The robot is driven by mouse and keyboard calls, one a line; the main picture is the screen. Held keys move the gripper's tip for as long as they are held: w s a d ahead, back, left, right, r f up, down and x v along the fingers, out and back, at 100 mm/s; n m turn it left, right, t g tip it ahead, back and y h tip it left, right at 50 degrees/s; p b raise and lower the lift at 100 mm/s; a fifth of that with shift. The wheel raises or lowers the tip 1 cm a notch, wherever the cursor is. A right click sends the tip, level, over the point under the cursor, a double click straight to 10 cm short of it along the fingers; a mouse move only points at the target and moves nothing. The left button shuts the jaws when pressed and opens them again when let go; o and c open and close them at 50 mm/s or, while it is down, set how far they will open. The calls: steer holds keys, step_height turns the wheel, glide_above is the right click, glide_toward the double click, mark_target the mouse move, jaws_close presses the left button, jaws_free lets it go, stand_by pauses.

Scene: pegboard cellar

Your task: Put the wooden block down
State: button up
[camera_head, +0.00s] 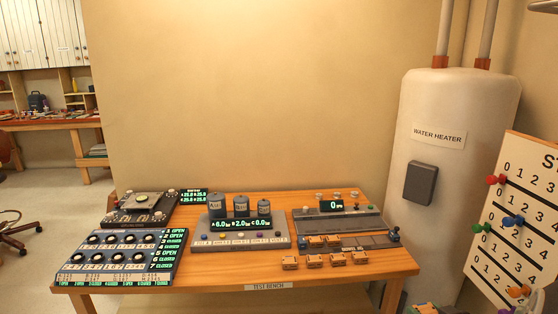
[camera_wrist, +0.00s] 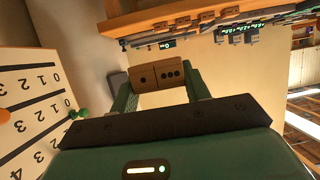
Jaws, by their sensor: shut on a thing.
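In the wrist view the wooden block (camera_wrist: 158,74) is light brown, with dark dots on its face and a seam near its middle. My gripper (camera_wrist: 160,86) is shut on it, one green finger at each end. The block is held in the air, apart from the wooden bench (camera_wrist: 200,13), which shows at the top of this tilted view. The head view does not show my gripper or the held block. There the test bench (camera_head: 230,273) stands ahead, with several small orange-brown blocks (camera_head: 312,261) near its front right.
The bench carries a knob panel (camera_head: 118,255), a scale-like device (camera_head: 140,207), a console with three canisters (camera_head: 240,243) and a grey track (camera_head: 345,222). The water heater (camera_head: 455,170) and a numbered board (camera_head: 515,215) stand right. Bare wood shows along the bench front.

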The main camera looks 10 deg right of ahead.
steer(key=w+a+f, duration=0.3)
steer(key=w+a, duration=0.2)
steer(key=w, duration=0.5)
steer(key=w+a+f, duration=0.4)
steer(key=a, duration=0.3)
steer(key=w+a+f, duration=0.4)
steer(key=a, duration=0.4)
steer(key=w+a+f, duration=0.4)
steer(key=a, duration=0.4)
steer(key=shift+w+a+f+n+y, duration=0.2)
steer(key=shift+a+f+n+y, duration=0.1)
steer(key=shift+y, duration=0.1)
steer(key=shift+d, duration=0.1)
